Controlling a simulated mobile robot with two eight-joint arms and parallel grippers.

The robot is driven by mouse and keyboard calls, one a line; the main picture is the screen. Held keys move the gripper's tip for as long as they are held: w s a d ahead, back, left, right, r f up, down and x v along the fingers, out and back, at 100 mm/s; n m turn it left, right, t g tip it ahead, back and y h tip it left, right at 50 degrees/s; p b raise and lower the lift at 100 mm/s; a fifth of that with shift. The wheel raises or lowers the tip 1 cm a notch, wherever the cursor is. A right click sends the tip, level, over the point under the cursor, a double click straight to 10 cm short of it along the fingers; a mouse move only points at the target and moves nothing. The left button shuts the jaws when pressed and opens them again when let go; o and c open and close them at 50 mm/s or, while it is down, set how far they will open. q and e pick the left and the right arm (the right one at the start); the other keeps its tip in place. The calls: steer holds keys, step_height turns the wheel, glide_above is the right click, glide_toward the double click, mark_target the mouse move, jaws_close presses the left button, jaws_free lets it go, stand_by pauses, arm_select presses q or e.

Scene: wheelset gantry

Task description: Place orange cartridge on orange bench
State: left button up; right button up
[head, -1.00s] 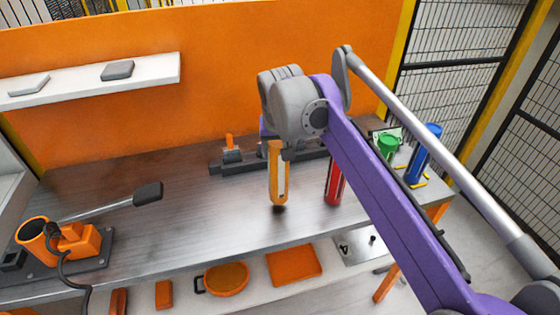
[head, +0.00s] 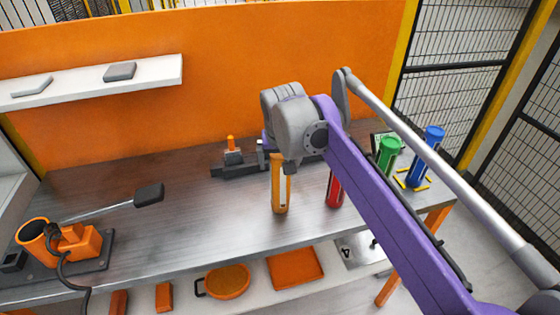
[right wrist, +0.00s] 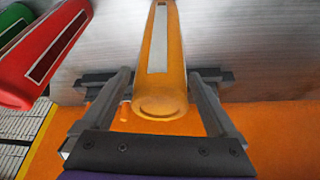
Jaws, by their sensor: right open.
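The orange cartridge (head: 276,190), with a pale strip down its side, stands upright on the grey top of the orange bench (head: 190,215). In the right wrist view the cartridge (right wrist: 163,92) lies between the two fingers of my right gripper (right wrist: 160,76). The fingers are spread, with a gap on each side of it. In the head view my right wrist is just above the cartridge and hides its upper end and most of the gripper. My left gripper is not in view.
A red cartridge (head: 335,190) stands right of the orange one, partly behind my arm. Green (head: 388,155) and blue (head: 425,158) cartridges stand at the right end. A fixture (head: 233,165) is behind, and an orange device (head: 75,243) is at left. The middle left benchtop is clear.

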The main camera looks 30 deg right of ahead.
steer(key=p+v, duration=0.1)
steer(key=v, duration=1.1)
steer(key=shift+p, duration=0.35)
steer(key=s+a+f+n, duration=0.1)
steer(key=s+a+f, duration=0.2)
steer(key=s+f, duration=0.3)
steer(key=s+a+f+n+y, duration=0.1)
steer(key=s+f, duration=0.6)
steer(key=f, duration=0.7)
steer(key=s+a+f+n+t, duration=0.1)
steer(key=s+a+f+n, duration=0.2)
steer(key=s+f, duration=0.4)
step_height(320, 180, down, 3)
steer(key=shift+a+y, duration=0.4)
steer(key=shift+a, duration=0.5)
steer(key=shift+w, duration=0.1)
